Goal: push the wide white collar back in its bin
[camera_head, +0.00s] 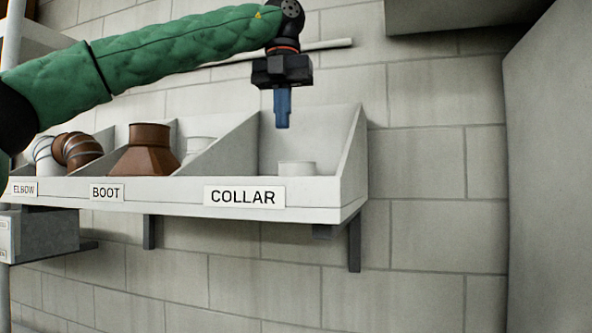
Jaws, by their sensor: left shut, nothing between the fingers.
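The wide white collar (297,168) sits in the bin labelled COLLAR, the right-hand compartment of the wall shelf. It is close behind the front lip, which hides its lower part. My left gripper (282,122) points down above the collar. It is shut, empty and apart from the collar in the picture. My left arm comes in from the left across the top of the bins. My right gripper is not in view.
The bin row (320,196) has slanted dividers. The BOOT bin holds a brown boot (147,150) and a whitish piece (200,145). The ELBOW bin holds white and brown elbows (80,150). A grey box (45,235) is below left. A grey panel (550,170) stands at right.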

